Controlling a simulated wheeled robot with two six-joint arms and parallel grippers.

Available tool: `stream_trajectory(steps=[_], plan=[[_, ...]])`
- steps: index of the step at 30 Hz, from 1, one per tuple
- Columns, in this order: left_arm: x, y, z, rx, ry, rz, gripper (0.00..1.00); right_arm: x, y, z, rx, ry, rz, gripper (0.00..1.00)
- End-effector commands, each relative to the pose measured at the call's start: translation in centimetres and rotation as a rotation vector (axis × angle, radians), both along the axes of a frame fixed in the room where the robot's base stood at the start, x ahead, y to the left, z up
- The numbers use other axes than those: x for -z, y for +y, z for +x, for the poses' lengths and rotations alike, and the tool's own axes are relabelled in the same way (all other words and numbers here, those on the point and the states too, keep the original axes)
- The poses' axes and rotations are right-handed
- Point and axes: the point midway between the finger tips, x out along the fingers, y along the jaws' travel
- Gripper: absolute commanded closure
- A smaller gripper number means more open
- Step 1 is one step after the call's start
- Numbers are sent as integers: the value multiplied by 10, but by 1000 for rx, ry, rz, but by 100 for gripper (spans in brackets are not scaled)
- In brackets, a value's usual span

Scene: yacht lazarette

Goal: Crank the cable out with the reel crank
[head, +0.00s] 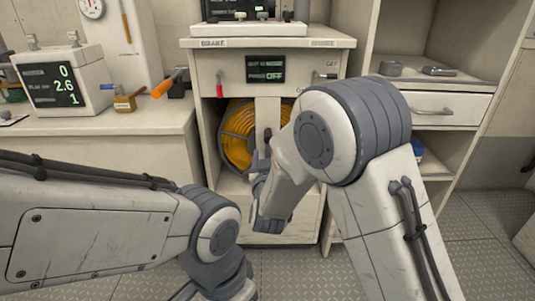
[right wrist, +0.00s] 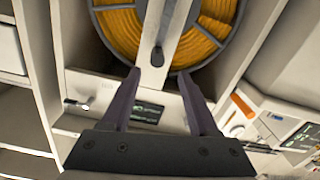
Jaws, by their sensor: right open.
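The cable reel (head: 238,138), wound with orange-yellow cable, sits in the open bay of the cabinet. It also shows at the top of the right wrist view (right wrist: 215,27). A pale bar (head: 267,112) crosses the reel's front, with a dark crank knob (right wrist: 157,57) on it. My right gripper (head: 259,160) is in front of the reel, partly hidden by its own arm in the head view. In the right wrist view its two fingers (right wrist: 160,78) are apart and empty, with the knob just beyond and between their tips. My left arm is at lower left; its gripper is out of view.
Above the reel, the cabinet panel has a display (head: 265,69) reading OFF and a red lever (head: 220,89) below the BRAKE label. A left counter holds a readout box (head: 62,80) and an orange-handled tool (head: 165,86). A drawer (head: 445,110) is at right.

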Motion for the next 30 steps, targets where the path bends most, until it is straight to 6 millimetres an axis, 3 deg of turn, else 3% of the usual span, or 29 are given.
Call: stream_trajectory(steps=[5, 18, 24, 30], plan=[[8, 0, 0, 0, -1, -1, 50, 3, -4, 13, 18, -26, -7, 39], [26, 0, 0, 0, -1, -1, 50, 3, -4, 89, 17, -25, -5, 39], [29, 0, 0, 0, -1, -1, 50, 2, -4, 104, 15, -22, -7, 39], [29, 0, 0, 0, 0, 0, 50, 1, -3, 106, 14, -22, -7, 39]])
